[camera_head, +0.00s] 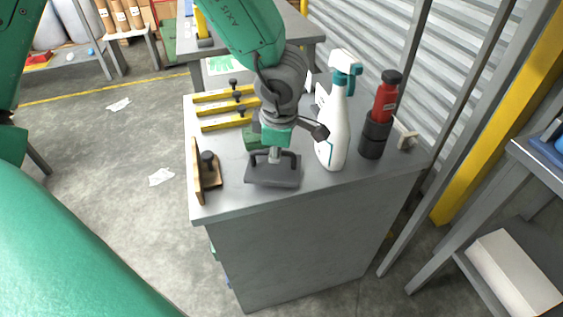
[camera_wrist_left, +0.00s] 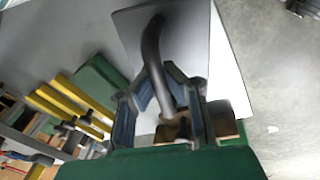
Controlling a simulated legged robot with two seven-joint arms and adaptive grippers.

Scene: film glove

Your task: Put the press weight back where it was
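The press weight (camera_head: 272,174) is a dark grey plate with an arched bar handle, near the front edge of the grey cabinet top (camera_head: 315,187). My left gripper (camera_head: 275,155) points down over its middle. In the left wrist view, the gripper's fingers (camera_wrist_left: 163,85) close in on both sides of the handle of the press weight (camera_wrist_left: 185,35), and look shut on it. Whether the plate touches the cabinet top or hangs just above it is hard to tell. My right gripper is in neither view.
A wooden piece with a black knob (camera_head: 208,161) stands left of the weight. Behind lie yellow bars (camera_head: 222,95) with black knobs and a green block (camera_head: 251,139). A spray bottle (camera_head: 335,125) and a red-and-black bottle (camera_head: 383,105) stand to the right.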

